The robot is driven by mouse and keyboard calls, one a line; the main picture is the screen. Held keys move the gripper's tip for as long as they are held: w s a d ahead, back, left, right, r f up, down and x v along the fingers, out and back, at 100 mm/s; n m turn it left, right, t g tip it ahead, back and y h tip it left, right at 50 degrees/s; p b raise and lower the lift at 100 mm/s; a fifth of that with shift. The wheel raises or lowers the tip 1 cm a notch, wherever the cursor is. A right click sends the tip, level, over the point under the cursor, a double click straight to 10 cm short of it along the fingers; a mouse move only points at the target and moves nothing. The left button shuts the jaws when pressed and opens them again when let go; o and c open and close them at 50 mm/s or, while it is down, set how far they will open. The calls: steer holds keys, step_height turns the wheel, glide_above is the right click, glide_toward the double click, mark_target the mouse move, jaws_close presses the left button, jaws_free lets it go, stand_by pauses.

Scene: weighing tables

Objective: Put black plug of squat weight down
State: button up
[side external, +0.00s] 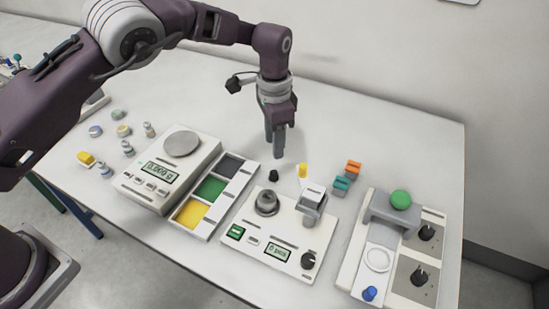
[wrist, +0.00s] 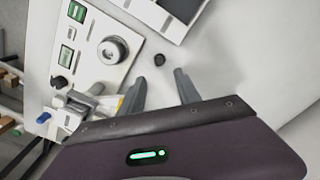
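A small black plug (side external: 273,175) stands on the white table, just behind the device with the grey round socket. In the wrist view the black plug (wrist: 159,59) lies beyond my fingertips, roughly in line with the gap between them, and apart from them. My gripper (side external: 278,154) points down above the table behind the plug. In the wrist view my gripper (wrist: 158,82) has its two fingers spread with nothing between them. I cannot tell which piece is the squat weight; several small metal weights, one of them (side external: 149,130), stand at the left.
A balance (side external: 150,178) and a tray with grey, green and yellow compartments (side external: 228,203) stand left of the socket device (side external: 285,222). The table behind is clear.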

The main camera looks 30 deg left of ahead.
step_height(320, 180, up, 2)
steer(key=shift+r, duration=0.2)
steer(key=s+a+r+n+t+h, duration=0.1)
steer(key=s+a+r+n, duration=0.2)
steer(key=r, duration=0.4)
steer(key=s+a+r, duration=0.4)
steer(key=r, duration=0.2)
steer(key=s+a+r+n+t+h, duration=0.1)
steer(key=s+a+r+n, duration=0.2)
steer(key=r, duration=0.4)
steer(key=s+a+r+n+t, duration=0.1)
steer(key=s+a+r, duration=0.1)
steer(key=s, duration=0.5)
steer(key=s+a+r+t, duration=0.1)
steer(key=s+a+r, duration=0.15)
steer(key=s, duration=0.35)
steer(key=s+a+f+n+t+y, duration=0.1)
steer(key=s+f, duration=0.4)
steer(key=s, duration=0.6)
steer(key=shift+s+a+n+t+y, duration=0.3)
steer(key=shift+a+n+y, duration=0.2)
steer(key=shift+a, duration=0.25)
